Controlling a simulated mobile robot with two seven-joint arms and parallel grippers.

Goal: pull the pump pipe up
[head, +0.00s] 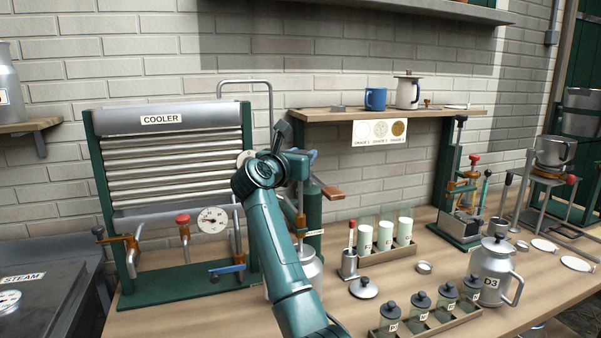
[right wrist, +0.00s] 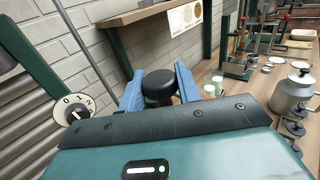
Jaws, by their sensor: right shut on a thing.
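My right gripper (head: 312,156) is in the middle of the head view, beside the cooler's right end and in front of the shelf's left end. In the right wrist view its two blue fingers (right wrist: 159,78) stand on either side of a round black knob (right wrist: 158,90), and it is shut on this knob. My gripper and arm hide most of what lies under the knob. Below it in the head view show a dark green cylinder (head: 314,208), a copper-coloured lever (head: 332,192) and part of a metal can (head: 309,270). I cannot make out the pump pipe itself. My left gripper is not in view.
The cooler (head: 170,160) stands left of my arm, and a numbered dial (right wrist: 73,108) is close to the gripper. A wooden shelf (head: 440,113) holds a blue mug (head: 375,98). A rack of white-filled glasses (head: 385,236) and the D3 jug (head: 492,270) stand to the right.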

